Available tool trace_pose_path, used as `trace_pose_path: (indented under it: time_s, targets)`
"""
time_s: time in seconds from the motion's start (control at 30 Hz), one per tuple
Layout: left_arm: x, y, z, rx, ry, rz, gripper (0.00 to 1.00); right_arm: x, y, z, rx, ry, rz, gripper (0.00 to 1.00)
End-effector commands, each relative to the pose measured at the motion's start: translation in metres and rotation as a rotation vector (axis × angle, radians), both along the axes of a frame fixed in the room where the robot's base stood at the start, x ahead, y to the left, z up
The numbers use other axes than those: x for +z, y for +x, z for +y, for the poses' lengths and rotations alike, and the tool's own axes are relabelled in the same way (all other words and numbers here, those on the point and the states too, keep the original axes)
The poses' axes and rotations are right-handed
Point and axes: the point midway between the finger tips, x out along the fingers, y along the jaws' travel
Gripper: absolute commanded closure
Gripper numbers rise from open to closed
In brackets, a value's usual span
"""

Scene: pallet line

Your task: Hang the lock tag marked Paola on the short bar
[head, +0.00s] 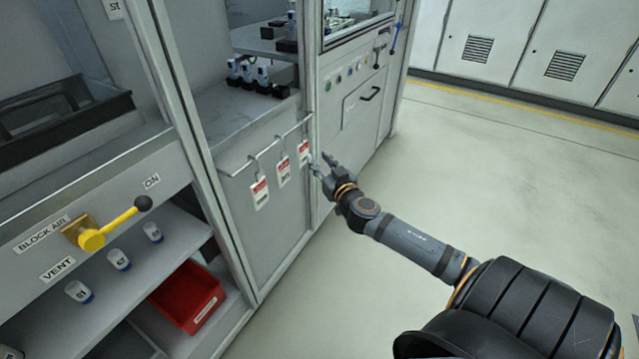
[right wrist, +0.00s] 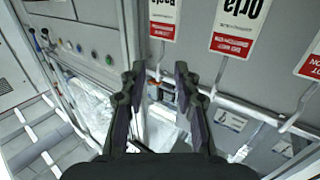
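Three white and red lock tags hang by hooks from a metal bar (head: 238,171) on the grey cabinet front. The rightmost tag (head: 303,150) is nearest my right gripper (head: 322,163). In the right wrist view the lettering is upside down; the tag at the left (right wrist: 164,20) appears to read Paola and the one beside it (right wrist: 238,28) Orla. I cannot tell a separate short bar. My left gripper is out of view.
A yellow valve handle (head: 110,224) sticks out on the left panel. Below it, a shelf holds several small blue and white items and a red bin (head: 188,297). A control panel with buttons (head: 345,75) stands right of the bar. The floor at right is clear.

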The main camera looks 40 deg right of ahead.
Motion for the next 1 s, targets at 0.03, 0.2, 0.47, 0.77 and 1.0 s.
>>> trace_pose_path:
  time_s: [0.03, 0.2, 0.47, 0.77, 1.0]
  targets:
    - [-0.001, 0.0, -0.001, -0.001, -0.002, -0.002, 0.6, 0.001, 0.0, 0.003, 0.006, 0.001, -0.012, 0.69]
    - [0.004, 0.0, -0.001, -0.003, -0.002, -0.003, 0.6, 0.006, 0.003, 0.003, 0.007, 0.006, -0.017, 0.69]
    - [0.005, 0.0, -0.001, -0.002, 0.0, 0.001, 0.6, 0.008, 0.045, -0.006, 0.003, 0.011, -0.019, 0.69]
    - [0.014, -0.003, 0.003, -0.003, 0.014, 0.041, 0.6, 0.007, 0.094, -0.015, 0.007, 0.008, -0.016, 0.69]
    - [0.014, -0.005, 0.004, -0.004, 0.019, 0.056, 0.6, 0.005, 0.103, -0.016, 0.008, 0.005, -0.015, 0.69]
